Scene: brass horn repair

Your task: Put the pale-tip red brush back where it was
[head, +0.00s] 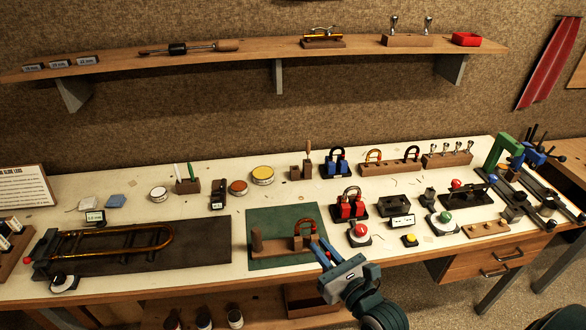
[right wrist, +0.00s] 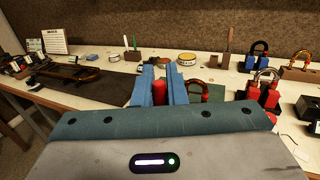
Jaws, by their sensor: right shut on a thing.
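My right gripper (head: 321,250) has its blue fingers over the front right part of the green mat (head: 262,260). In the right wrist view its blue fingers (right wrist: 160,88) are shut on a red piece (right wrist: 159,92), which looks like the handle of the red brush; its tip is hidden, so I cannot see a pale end. A small dark block (head: 187,186) with a white and a green stick upright in it stands at the back left. A brown block (head: 299,172) with one wooden handle stands further right. My left gripper is not in view.
A wooden stand with a copper crook (head: 306,230) is close behind my right gripper. Red (head: 350,205) and blue (head: 336,163) clamp fixtures stand to the right. Round tins (head: 262,176) line the back. A slide lies on a dark mat (head: 200,265) at left.

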